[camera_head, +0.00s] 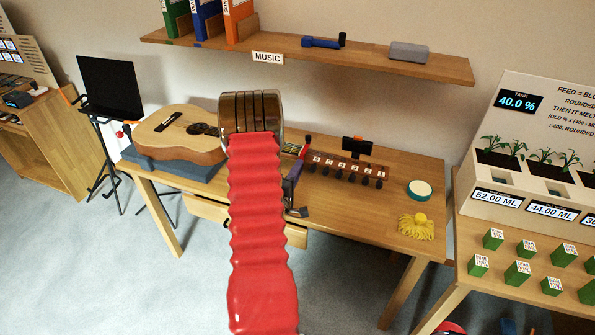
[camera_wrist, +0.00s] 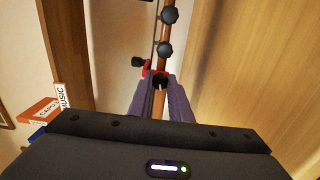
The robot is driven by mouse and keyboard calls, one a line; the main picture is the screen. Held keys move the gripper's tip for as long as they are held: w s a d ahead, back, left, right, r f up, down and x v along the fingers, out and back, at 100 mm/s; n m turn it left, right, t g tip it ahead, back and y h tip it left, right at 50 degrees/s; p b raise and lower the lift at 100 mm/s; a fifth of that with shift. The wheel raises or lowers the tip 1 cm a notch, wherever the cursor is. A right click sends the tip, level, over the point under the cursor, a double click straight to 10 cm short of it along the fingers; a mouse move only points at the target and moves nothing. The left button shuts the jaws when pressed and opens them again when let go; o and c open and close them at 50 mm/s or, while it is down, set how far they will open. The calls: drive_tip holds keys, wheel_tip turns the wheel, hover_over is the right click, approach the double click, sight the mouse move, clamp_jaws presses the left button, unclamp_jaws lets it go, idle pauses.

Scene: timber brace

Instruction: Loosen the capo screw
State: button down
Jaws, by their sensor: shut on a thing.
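The capo (camera_wrist: 147,69) shows as a red piece on the brown guitar neck in the wrist view, with a black knob (camera_wrist: 138,62) on its left. My gripper (camera_wrist: 160,84) has its two purple-grey fingers close together just below the capo. They are shut on a small dark part between the tips, which looks like the capo screw; the fingers mostly hide it. In the head view the guitar (camera_head: 180,132) lies on the table, its body to the left. My red-sleeved arm hides the middle of the neck, and a dark finger shows beside the sleeve.
The headstock (camera_head: 345,166) has several dark tuning pegs and labels; a black clip-on device (camera_head: 357,146) stands by it. A round teal-rimmed tin (camera_head: 419,189) and a yellow cloth (camera_head: 416,227) lie at the table's right. A shelf (camera_head: 320,55) hangs above.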

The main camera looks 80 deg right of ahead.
drive_tip(key=shift+n, duration=1.7)
drive_tip(key=c, duration=1.9)
unclamp_jaws()
drive_tip(key=shift+a, duration=0.1)
drive_tip(key=w+a, duration=0.1)
drive_tip(key=a, duration=1.2)
drive_tip(key=shift+w+a, duration=0.15)
drive_tip(key=shift+a, duration=0.2)
